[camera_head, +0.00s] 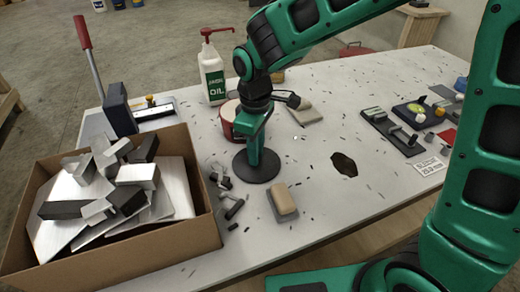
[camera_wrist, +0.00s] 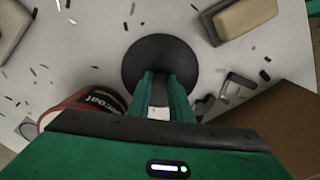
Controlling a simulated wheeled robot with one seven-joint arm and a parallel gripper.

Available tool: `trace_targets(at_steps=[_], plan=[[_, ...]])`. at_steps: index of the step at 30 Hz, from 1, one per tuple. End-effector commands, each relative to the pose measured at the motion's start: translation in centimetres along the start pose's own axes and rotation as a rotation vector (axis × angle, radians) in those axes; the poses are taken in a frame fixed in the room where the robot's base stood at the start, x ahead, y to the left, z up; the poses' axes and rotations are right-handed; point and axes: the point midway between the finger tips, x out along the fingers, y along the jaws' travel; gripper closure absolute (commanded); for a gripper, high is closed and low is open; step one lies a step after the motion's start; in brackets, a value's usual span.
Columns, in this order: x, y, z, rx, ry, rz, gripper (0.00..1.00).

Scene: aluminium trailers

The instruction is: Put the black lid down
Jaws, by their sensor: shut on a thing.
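The black lid (camera_head: 257,170) is a flat dark disc, level, at or just above the white worktable; I cannot tell whether it touches the surface. My green gripper (camera_head: 254,154) points straight down at the middle of the lid and is shut on it. In the wrist view the lid (camera_wrist: 136,62) shows round and dark beyond the fingertips (camera_wrist: 160,84). The part between the fingers is mostly hidden.
A red can (camera_head: 227,122) stands just behind and left of the lid. A tan block on a grey base (camera_head: 284,199) lies to the front right. A cardboard box (camera_head: 212,238) of metal offcuts stands left. The table (camera_head: 330,120) has a dark hole (camera_head: 344,164) and scattered shavings.

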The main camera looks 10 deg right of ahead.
Motion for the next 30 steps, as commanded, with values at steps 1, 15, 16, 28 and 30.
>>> trace_targets(at_steps=[1,15,16,28,30], plan=[[0.1,0.0,0.0,0.0,-0.001,0.0,0.79],[-0.5,0.0,-0.1,0.0,0.002,0.001,0.63],[-0.8,0.0,-0.1,0.0,0.003,0.002,0.63],[-8.2,0.1,-0.1,0.0,0.004,0.002,0.63],[-9.3,0.0,-0.1,0.0,0.003,0.002,0.63]])
